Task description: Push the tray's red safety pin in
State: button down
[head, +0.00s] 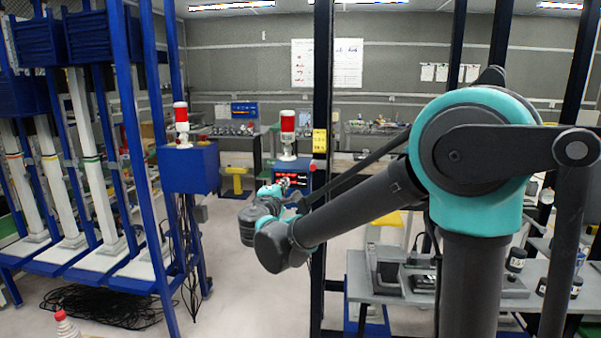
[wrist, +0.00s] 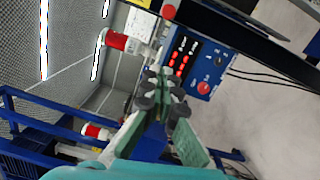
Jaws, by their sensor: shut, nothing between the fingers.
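I cannot make out the tray or its red safety pin for certain in either view. A blue control box (wrist: 210,65) with a black panel, red lit marks and a red round button (wrist: 204,88) lies beyond my fingertips in the wrist view. A small red knob (wrist: 168,12) shows near the top edge there. In the head view the control box (head: 309,181) is partly hidden behind my gripper (head: 284,188). My gripper (wrist: 162,94) is shut and empty, with its green-padded fingers pointing toward the box. I cannot tell whether it touches anything.
A dark post (head: 322,100) stands close to my arm. Blue racks (head: 125,110) with white columns fill the left, with black cables (head: 110,308) on the floor. A grey bench (head: 365,293) with parts stands at right. The floor at centre left is clear.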

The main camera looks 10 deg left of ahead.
jog(key=shift+w, duration=0.1)
jog(key=w+d+r, duration=0.1)
jog(key=w+d, duration=0.4)
jog(key=w, duration=0.5)
jog(key=shift+w, duration=0.15)
jog(key=d, duration=0.4)
jog(key=shift+d, duration=0.1)
dwell(0.5)
